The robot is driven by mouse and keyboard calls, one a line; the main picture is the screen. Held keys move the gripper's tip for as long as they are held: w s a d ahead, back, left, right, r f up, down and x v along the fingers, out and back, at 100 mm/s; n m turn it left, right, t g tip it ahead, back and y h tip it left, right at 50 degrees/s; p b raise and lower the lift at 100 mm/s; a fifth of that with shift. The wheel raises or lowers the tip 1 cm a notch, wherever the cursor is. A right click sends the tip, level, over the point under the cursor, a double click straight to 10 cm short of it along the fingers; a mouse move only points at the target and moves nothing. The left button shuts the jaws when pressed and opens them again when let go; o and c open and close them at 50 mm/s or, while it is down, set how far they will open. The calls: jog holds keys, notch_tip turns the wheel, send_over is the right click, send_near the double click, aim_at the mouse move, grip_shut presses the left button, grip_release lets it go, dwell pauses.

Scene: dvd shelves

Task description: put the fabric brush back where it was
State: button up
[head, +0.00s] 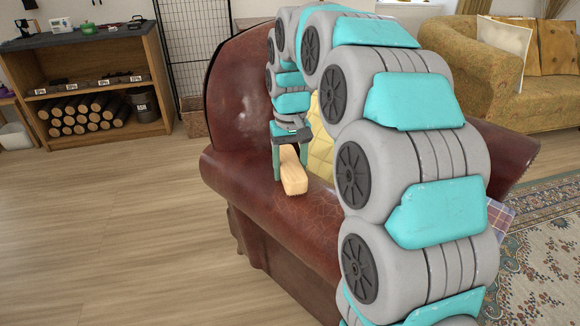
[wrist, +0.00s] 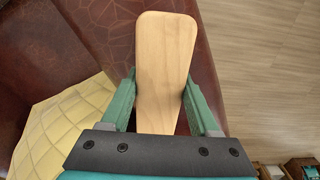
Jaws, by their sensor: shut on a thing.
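The fabric brush (head: 292,172) has a pale wooden body. My gripper (head: 291,157) is shut on it, at the armrest of the brown leather armchair (head: 240,185). In the wrist view the brush (wrist: 163,65) points away from me between the two green fingers of my gripper (wrist: 159,95), with the leather armrest (wrist: 195,50) below it. The underside of the brush is hidden, and I cannot tell whether it touches the leather.
A yellow quilted cushion (head: 321,140) lies on the armchair seat beside the armrest. A wooden shelf unit (head: 95,85) with logs stands at the back left. A mustard sofa (head: 460,70) stands at the back right. The wooden floor (head: 120,220) on the left is clear.

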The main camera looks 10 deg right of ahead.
aim_at(291, 163)
jog(key=shift+f, duration=0.1)
jog(key=o, duration=1.3)
notch_tip(291, 163, up, 11)
jog(key=shift+b, duration=0.4)
jog(key=shift+r, duration=0.6)
jog(key=shift+g, duration=0.9)
jog(key=s+f, duration=0.6)
jog(key=s, duration=0.5)
jog(key=s+f, duration=0.6)
jog(key=s, duration=0.6)
jog(key=s+f, duration=0.7)
jog(key=s, duration=0.5)
jog(key=shift+s, duration=0.1)
